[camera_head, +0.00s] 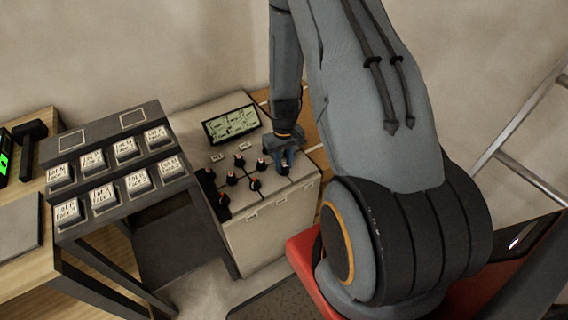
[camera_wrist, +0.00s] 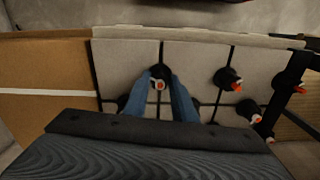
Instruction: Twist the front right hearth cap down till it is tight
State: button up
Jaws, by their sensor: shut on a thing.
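The hearth (camera_head: 268,228) is a pale block with light tiles on top, parted by dark joints. Several black caps with orange and white marks stand on the joints, such as one cap (camera_head: 255,184) left of my gripper. My gripper (camera_head: 287,163) is down at the right front of the hearth top. In the wrist view its two blue fingers (camera_wrist: 162,92) are shut on the front right hearth cap (camera_wrist: 159,84), one on each side. The cap's orange and white top shows between them. Its base is partly hidden, so how tight it sits cannot be told.
A dark rack (camera_head: 150,212) with several labelled boxes stands close on the hearth's left. A picture card (camera_head: 231,124) lies at the hearth's back. Another cap (camera_wrist: 228,79) stands right of my fingers in the wrist view. A wooden table (camera_head: 20,275) is far left.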

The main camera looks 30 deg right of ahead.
jog(key=m, duration=0.6)
jog(key=m+b, duration=0.1)
jog(key=m, duration=0.5)
jog(key=shift+m, duration=0.4)
jog(key=m, duration=0.6)
jog(key=shift+b, duration=0.3)
jog(key=m, duration=0.5)
jog(key=shift+m, duration=0.4)
jog(key=o, duration=1)
jog(key=shift+o, duration=0.2)
jog(key=shift+r, duration=0.1)
